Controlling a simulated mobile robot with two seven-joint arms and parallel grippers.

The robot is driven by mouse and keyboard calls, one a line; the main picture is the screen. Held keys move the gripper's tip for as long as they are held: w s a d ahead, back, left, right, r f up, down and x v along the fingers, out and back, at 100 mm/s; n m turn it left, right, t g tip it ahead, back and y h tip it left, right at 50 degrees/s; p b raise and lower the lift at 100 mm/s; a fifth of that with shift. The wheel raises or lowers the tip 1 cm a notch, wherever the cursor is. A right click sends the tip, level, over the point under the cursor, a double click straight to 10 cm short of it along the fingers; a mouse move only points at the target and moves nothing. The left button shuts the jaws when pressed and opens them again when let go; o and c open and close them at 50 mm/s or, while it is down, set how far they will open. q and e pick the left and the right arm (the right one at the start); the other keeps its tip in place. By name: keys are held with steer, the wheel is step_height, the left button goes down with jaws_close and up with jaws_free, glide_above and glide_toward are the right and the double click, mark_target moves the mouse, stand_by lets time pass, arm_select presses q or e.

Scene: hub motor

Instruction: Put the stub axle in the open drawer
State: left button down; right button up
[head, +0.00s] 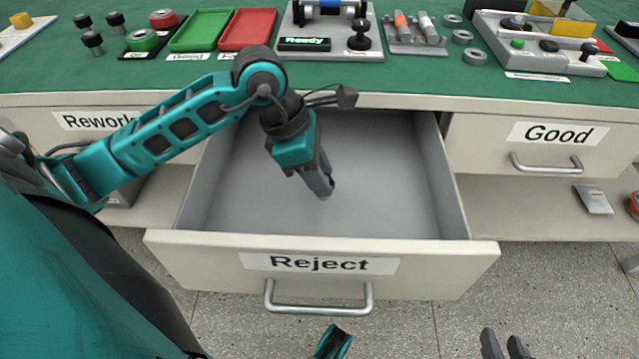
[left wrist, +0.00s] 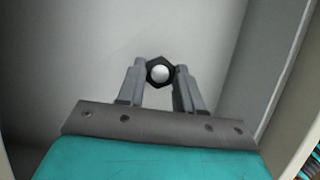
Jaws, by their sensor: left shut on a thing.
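The open drawer (head: 375,215), labelled Reject, is pulled out below the bench and its grey inside looks empty apart from my gripper in front of it. My left gripper (head: 325,190) points down over the drawer's interior. In the left wrist view, my left gripper (left wrist: 160,85) is shut on the stub axle (left wrist: 160,71), seen end-on as a dark hexagonal part with a pale round centre. The axle is mostly hidden by the fingers in the head view. My right gripper (head: 504,346) shows only its fingertips at the bottom edge, apart with nothing between them.
The Good drawer (head: 545,145) at right and the Rework drawer (head: 85,121) at left are closed. The green bench top (head: 400,85) holds a green tray (head: 202,30), a red tray (head: 248,29), fixtures and several grey rings. The drawer's side walls and front panel surround my left gripper.

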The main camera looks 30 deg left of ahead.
arm_select(q)
step_height(320, 180, down, 2)
steer(key=shift+f, duration=0.3)
steer(key=shift+f+b, duration=0.15)
steer(key=shift+b, duration=0.25)
steer(key=c, duration=0.7)
jaws_free()
steer(key=shift+c, duration=0.2)
arm_select(e)
steer(key=shift+w+a+f, duration=0.1)
steer(key=shift+w+a, duration=0.05)
arm_select(q)
steer(key=shift+a+r+p, duration=0.15)
steer(key=shift+r+p, duration=0.25)
steer(key=shift+r, duration=0.25)
steer(key=p+v, duration=0.2)
steer(key=v, duration=0.9)
steer(key=shift+p, duration=0.3)
arm_select(e)
steer(key=shift+s+d+r, duration=0.3)
steer(key=shift+d+r, duration=0.25)
steer(key=shift+r, duration=0.05)
